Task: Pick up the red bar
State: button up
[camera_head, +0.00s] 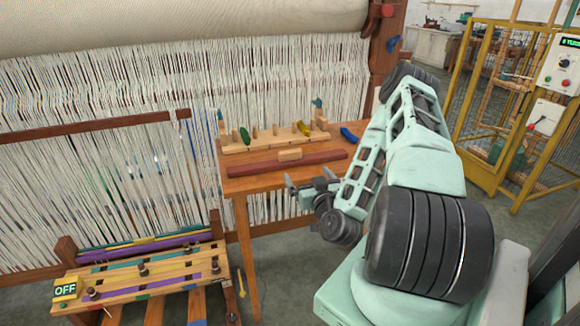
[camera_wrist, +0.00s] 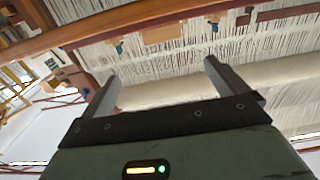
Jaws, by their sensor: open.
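The red bar (camera_head: 258,166) lies lengthwise across the wooden table (camera_head: 268,182), nearly parallel to its front edge. My gripper (camera_head: 310,181) is in front of the table's front edge, to the right of the bar's middle in the picture, apart from the bar and empty. In the wrist view my gripper (camera_wrist: 162,72) has its two fingers wide apart with nothing between them. I cannot make out the red bar there for certain.
A wooden peg rack (camera_head: 270,138) with green and yellow pieces stands behind the bar. A blue piece (camera_head: 349,135) lies right of it. The loom's white threads (camera_head: 180,90) rise behind. A low slatted bench (camera_head: 150,268) stands at front left, a yellow cage (camera_head: 500,90) at right.

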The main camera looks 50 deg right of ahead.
aim_at(291, 153)
jog(key=b+x, duration=0.7)
jog(key=x, duration=0.2)
jog(key=shift+w+d+r+b, duration=0.1)
jog(key=shift+b, duration=0.25)
jog(key=shift+a+p+x, duration=0.2)
jog(key=shift+p+x, duration=0.5)
jog(key=shift+x, duration=2.5)
jog(key=shift+w, duration=0.15)
jog(key=c, duration=1.2)
